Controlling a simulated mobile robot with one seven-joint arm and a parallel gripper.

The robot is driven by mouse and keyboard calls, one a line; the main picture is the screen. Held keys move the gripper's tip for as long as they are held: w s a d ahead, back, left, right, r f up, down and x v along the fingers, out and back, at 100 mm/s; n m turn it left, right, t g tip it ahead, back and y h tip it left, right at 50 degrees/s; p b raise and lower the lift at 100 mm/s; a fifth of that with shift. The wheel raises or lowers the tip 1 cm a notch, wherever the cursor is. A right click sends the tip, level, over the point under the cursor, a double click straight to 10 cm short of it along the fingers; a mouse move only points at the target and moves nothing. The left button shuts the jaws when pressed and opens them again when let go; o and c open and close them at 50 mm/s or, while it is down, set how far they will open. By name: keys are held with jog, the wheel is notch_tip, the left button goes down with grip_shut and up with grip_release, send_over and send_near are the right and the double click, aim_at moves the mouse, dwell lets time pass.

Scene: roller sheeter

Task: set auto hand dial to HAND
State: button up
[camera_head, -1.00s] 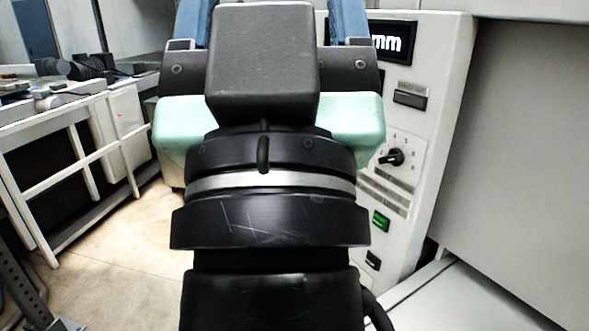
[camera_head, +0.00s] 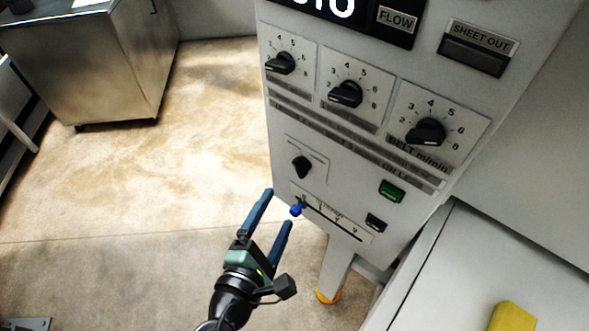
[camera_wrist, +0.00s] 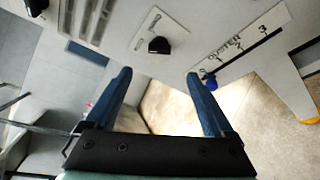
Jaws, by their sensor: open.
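A small black dial (camera_head: 302,167) on its own plate sits low on the left of the grey control panel (camera_head: 330,215), below three larger knobs. It fits the auto hand dial, but its lettering is too small to read. In the wrist view the dial (camera_wrist: 159,45) shows above and between the fingertips. My gripper (camera_head: 278,208) is open and empty, its blue fingers pointing up toward the panel, just below and left of the dial. In the wrist view the gripper (camera_wrist: 158,74) is apart from the dial.
A blue slider knob (camera_head: 296,210) on a scale strip lies close by the right fingertip. Three numbered knobs, the rightmost (camera_head: 426,132), are above. A green button (camera_head: 391,191) and black switch (camera_head: 376,222) are right. Open floor lies left.

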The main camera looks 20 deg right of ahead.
aim_at(298, 172)
jog(key=p+x, duration=0.1)
jog(key=x, duration=1)
jog(key=shift+w+d, duration=0.15)
jog(key=shift+d, duration=0.1)
jog(key=c, duration=1.4)
